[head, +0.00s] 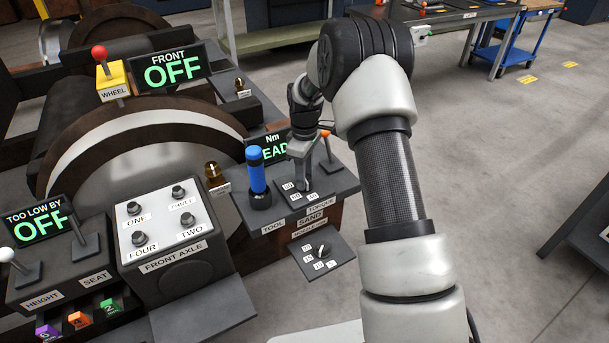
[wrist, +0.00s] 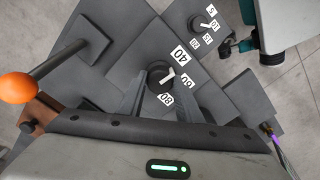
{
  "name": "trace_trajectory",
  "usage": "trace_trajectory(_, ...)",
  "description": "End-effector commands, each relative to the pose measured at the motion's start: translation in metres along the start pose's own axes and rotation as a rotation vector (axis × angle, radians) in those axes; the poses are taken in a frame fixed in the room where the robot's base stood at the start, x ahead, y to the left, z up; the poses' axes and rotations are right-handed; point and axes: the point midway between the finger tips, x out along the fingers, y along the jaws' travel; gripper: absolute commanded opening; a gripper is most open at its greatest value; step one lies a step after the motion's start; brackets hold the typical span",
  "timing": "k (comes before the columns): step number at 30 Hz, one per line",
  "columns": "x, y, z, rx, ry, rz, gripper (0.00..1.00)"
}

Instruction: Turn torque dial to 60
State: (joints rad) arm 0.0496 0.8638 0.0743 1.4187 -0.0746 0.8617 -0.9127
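The torque dial (wrist: 159,76) is a dark round knob with a white pointer line, between labels 40, 60 and 80 in the wrist view. Its pointer slants to the upper right, apparently between 40 and 60. In the head view my gripper (head: 302,182) is lowered over the TORQUE panel (head: 340,184) and hides the dial. My gripper's two dark fingers (wrist: 160,106) stand apart on either side of the dial in the wrist view; whether they touch it I cannot tell. A green Nm display (head: 273,149) behind is partly hidden by my gripper and reads "EAD".
A blue-handled tool (head: 256,172) stands left of the dial. An orange-tipped lever (head: 328,146) stands close on the right; it also shows in the wrist view (wrist: 20,87). A smaller dial (head: 321,251) sits on a lower front panel. Open floor lies to the right.

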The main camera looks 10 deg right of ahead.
Motion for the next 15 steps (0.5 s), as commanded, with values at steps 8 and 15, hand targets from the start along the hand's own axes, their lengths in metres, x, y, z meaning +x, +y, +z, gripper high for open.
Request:
trace_trajectory(8,-0.0005,-0.0001,0.0000,0.015,0.000,0.000,0.09)
trace_trajectory(15,-0.0011,-0.0002,0.0000,0.112,-0.001,-0.001,0.09)
